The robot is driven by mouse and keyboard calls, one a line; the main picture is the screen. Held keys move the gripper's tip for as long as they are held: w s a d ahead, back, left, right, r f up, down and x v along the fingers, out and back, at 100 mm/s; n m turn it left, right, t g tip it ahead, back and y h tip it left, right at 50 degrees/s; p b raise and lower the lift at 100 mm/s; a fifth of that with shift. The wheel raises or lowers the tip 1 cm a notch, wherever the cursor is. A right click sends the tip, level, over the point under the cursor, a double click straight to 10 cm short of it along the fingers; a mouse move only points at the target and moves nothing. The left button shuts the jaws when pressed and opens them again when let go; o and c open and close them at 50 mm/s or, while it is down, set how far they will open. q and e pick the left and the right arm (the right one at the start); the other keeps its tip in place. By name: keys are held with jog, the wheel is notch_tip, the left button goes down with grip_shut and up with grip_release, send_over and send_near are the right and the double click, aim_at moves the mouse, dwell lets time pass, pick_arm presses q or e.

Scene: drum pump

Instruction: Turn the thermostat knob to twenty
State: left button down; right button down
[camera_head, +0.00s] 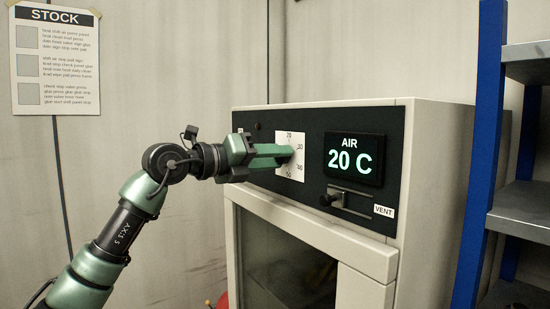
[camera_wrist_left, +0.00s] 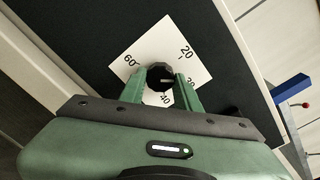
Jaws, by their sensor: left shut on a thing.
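The thermostat dial plate (camera_head: 291,170) is a white square with numbers on the dark panel of a beige cabinet (camera_head: 425,180). In the head view my left gripper (camera_head: 287,153) reaches the dial from the left and hides the knob. The display (camera_head: 354,160) reads AIR 20 C. My right gripper is out of view.
A vent slider (camera_head: 333,197) with a VENT label (camera_head: 384,211) sits below the display. The cabinet's glass door (camera_head: 285,262) is under the panel. A blue-posted shelf (camera_head: 520,203) stands at the right. A STOCK sheet (camera_head: 55,60) hangs on the wall.

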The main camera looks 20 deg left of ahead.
pick_arm(q)
jog(key=shift+n+p, duration=0.45)
jog(key=shift+n, duration=3.25)
jog(key=c, duration=1)
grip_release()
